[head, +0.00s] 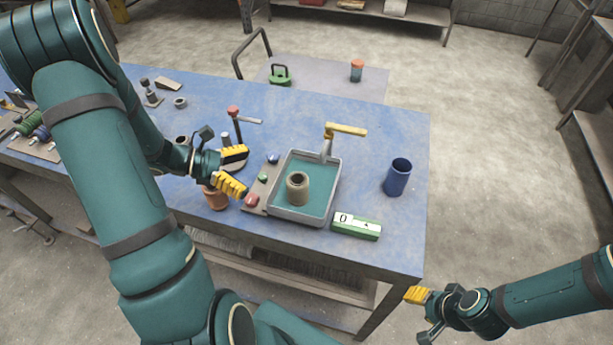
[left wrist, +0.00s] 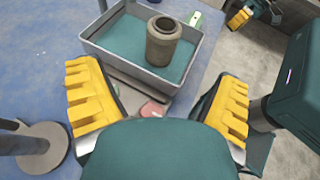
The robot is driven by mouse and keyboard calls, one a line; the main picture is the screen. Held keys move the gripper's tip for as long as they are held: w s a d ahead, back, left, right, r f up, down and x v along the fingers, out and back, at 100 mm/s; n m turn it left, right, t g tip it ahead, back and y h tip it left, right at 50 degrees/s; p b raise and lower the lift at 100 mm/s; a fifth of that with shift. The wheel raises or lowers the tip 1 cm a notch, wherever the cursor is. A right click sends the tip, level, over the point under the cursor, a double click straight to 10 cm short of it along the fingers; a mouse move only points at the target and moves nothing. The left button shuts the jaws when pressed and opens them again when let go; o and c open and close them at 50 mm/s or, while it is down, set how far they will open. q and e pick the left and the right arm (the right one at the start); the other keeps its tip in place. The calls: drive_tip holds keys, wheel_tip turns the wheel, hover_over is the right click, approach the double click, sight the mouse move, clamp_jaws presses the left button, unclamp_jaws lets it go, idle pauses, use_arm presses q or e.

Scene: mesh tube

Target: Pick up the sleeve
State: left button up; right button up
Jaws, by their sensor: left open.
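The sleeve (head: 297,188) is a tan hollow cylinder with a dark bore. It stands upright in a grey tray (head: 318,213) with a teal floor. In the left wrist view the sleeve (left wrist: 161,45) shows a narrower collar, inside the tray (left wrist: 118,67) ahead of the fingers. My left gripper (head: 240,172) is open and empty, to the left of the tray and apart from the sleeve; its yellow fingers spread wide in the left wrist view (left wrist: 160,85). My right gripper (head: 418,297) is at the lower right, off the table; its opening is unclear.
A blue cylinder (head: 398,177) stands right of the tray. A green gauge box (head: 357,226) lies at the tray's front right. A yellow-handled tap (head: 345,130) rises at its back. A panel with coloured buttons (head: 252,202) adjoins the left side. An orange-brown pot (head: 215,199) is near my left gripper.

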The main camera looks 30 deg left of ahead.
sight(298, 189)
use_arm(q)
drive_tip(key=x, duration=0.8)
drive_tip(key=shift+s+d, duration=0.1)
drive_tip(key=shift+d, duration=0.25)
drive_tip(key=shift+f+x, duration=0.2)
drive_tip(key=shift+x, duration=2.2)
drive_tip(key=shift+a, duration=0.1)
drive_tip(key=c, duration=1.4)
